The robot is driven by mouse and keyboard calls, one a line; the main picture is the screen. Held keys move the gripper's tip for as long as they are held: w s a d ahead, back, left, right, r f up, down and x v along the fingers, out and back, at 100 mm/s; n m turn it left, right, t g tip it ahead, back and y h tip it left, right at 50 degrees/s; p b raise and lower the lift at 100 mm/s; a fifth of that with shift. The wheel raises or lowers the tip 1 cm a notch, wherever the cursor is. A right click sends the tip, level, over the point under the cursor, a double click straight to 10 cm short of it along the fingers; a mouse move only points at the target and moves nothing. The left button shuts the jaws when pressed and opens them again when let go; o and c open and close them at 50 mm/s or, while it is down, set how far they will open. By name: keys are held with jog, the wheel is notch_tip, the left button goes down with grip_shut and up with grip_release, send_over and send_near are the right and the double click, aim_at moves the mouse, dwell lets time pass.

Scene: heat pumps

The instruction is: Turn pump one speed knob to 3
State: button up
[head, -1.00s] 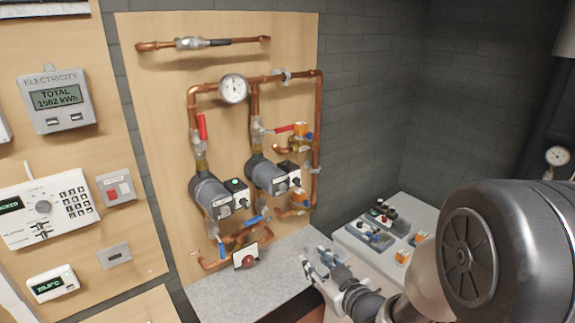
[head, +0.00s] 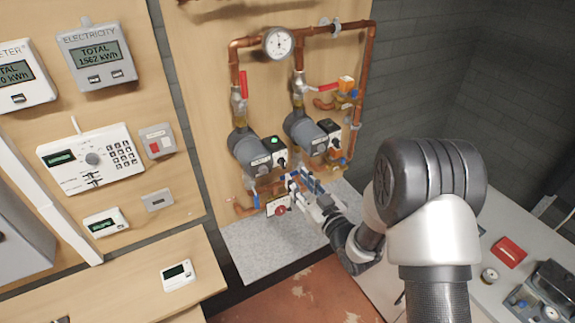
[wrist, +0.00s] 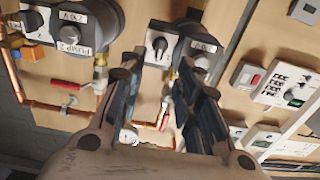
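Pump one (head: 250,150) is the left grey pump on the board in the head view. Its control box has a green-lit spot and a dark speed knob (head: 281,161). In the wrist view the knob (wrist: 159,46) sits on a white plate, beyond and between the fingertips, and the body of pump one (wrist: 208,50) is to its right. The knob's setting is too small to read. My gripper (head: 303,183) is open and empty, below and right of the knob in the head view. Its fingers (wrist: 158,76) stand apart, with a visible gap to the knob plate.
Pump two (head: 307,130) is close on the right; its label shows in the wrist view (wrist: 72,36). Copper pipes, red-handled valves and a gauge (head: 279,43) surround the pumps. A red knob (head: 281,210) is below. The grey worktop (head: 265,250) is clear.

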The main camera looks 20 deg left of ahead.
aim_at(285, 165)
jog(key=p+x, duration=0.1)
jog(key=x, duration=0.6)
jog(key=shift+c, duration=0.5)
jog(key=shift+d, duration=0.1)
grip_shut()
